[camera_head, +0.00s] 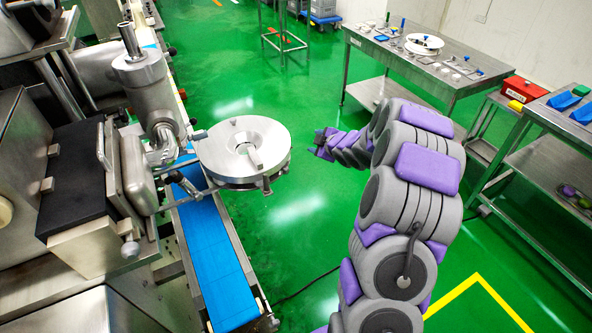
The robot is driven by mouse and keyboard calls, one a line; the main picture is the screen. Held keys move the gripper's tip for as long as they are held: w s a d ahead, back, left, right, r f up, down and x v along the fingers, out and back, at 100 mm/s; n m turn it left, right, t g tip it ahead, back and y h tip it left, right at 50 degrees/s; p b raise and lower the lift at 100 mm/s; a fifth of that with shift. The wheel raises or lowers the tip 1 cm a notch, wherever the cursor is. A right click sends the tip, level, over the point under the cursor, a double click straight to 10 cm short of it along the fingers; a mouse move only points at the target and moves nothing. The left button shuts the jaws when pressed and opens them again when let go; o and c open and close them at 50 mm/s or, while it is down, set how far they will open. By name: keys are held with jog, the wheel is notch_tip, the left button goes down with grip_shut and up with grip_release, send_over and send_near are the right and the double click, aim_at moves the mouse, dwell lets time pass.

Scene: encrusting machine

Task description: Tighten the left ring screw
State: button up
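The encrusting machine stands at the left, with a round steel disc unit (243,153) mounted above a blue conveyor belt (212,250). Small knobs and bolts show on the disc's rim, one at its left edge (198,135) and one at its lower front (266,186). I cannot tell which of them is the left ring screw. My gripper (316,147) is to the right of the disc, apart from it, at the end of my grey and purple arm. The gripper is small and dark here, and its fingers cannot be made out clearly.
A steel table (458,75) with small parts and a white round tray (424,44) stands at the back right. Another bench (556,150) with blue items and a red box (519,89) nearby is at the right edge. Green floor between machine and tables is clear.

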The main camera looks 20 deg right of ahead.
jog(key=s+d+f+n+t+y+p, duration=0.25)
jog(key=s+f+n+y, duration=0.45)
jog(key=s+f, duration=0.4)
jog(key=y+b, duration=0.2)
jog(key=b, duration=0.1)
send_near(288, 172)
jog(key=shift+t, duration=0.45)
jog(key=x, duration=0.7)
jog(key=shift+a+f, duration=0.3)
jog(key=shift+a, duration=0.1)
jog(key=shift+w, duration=0.45)
jog(key=shift+d, duration=0.25)
jog(key=shift+a, duration=0.4)
jog(key=c, duration=0.4)
jog(key=shift+d+m, duration=0.1)
jog(key=shift+m, duration=0.2)
grip_shut()
